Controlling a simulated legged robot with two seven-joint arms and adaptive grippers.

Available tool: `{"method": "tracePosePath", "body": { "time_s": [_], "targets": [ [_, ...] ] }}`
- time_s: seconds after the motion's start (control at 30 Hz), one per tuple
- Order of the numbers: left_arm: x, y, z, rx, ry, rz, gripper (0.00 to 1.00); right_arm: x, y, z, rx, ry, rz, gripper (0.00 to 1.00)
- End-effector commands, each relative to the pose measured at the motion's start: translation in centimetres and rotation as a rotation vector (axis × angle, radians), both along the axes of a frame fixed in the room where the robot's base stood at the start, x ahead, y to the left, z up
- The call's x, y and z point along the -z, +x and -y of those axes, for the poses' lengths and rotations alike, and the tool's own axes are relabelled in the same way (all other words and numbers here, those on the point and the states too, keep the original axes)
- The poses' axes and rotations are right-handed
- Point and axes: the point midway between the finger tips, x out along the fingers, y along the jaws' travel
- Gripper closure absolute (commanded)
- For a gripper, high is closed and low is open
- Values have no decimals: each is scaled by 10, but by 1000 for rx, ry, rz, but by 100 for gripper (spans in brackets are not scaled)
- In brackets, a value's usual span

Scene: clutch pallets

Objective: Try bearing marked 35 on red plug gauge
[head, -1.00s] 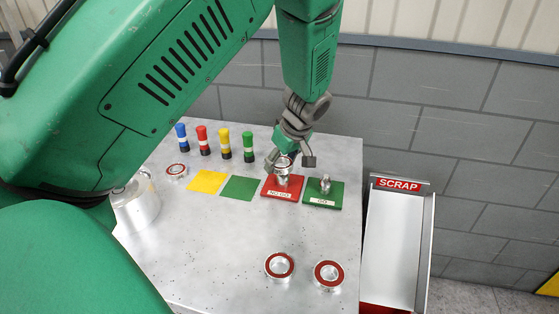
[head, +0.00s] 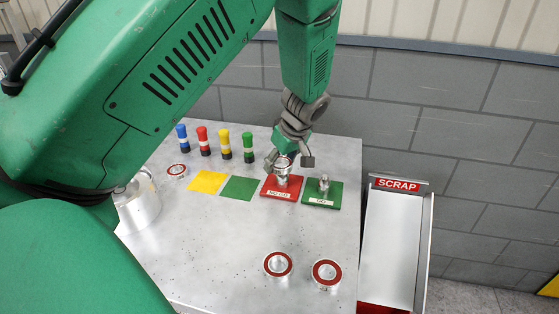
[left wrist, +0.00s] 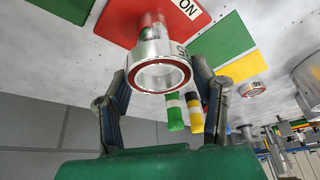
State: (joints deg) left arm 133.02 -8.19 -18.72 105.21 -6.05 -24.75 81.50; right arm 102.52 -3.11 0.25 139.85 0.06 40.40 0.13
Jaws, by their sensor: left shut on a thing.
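My left gripper (head: 290,160) is shut on a silver bearing with a red seal ring (head: 284,162), held level over the red plug gauge. The bearing also shows between both fingers in the left wrist view (left wrist: 160,90), with a small dark marking on its side that I cannot read surely. The red plug gauge (head: 281,194) is a red plate labelled NO GO with a metal plug, whose lower part shows below the bearing. The bearing is at the plug's top; I cannot tell whether the tip is inside the bore. My right gripper is out of view.
The green GO gauge (head: 321,201) stands close on the right. Yellow (head: 208,182) and green (head: 239,188) squares lie left, with several coloured pegs behind. Other bearings lie at front (head: 278,264), (head: 326,273) and back left (head: 177,170). A SCRAP chute (head: 392,240) is beside the table.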

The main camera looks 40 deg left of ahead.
Motion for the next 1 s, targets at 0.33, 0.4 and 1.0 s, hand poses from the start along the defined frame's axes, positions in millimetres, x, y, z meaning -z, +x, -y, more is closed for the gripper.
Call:
{"method": "tracePosePath", "body": {
  "time_s": [0.33,0.4,1.0],
  "targets": [
    [-1,1,5,0,-1,2,89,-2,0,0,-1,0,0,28],
    [-2,1,7,0,0,2,89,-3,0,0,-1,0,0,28],
    [-3,1,19,0,0,2,89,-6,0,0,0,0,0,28]
  ]
}}
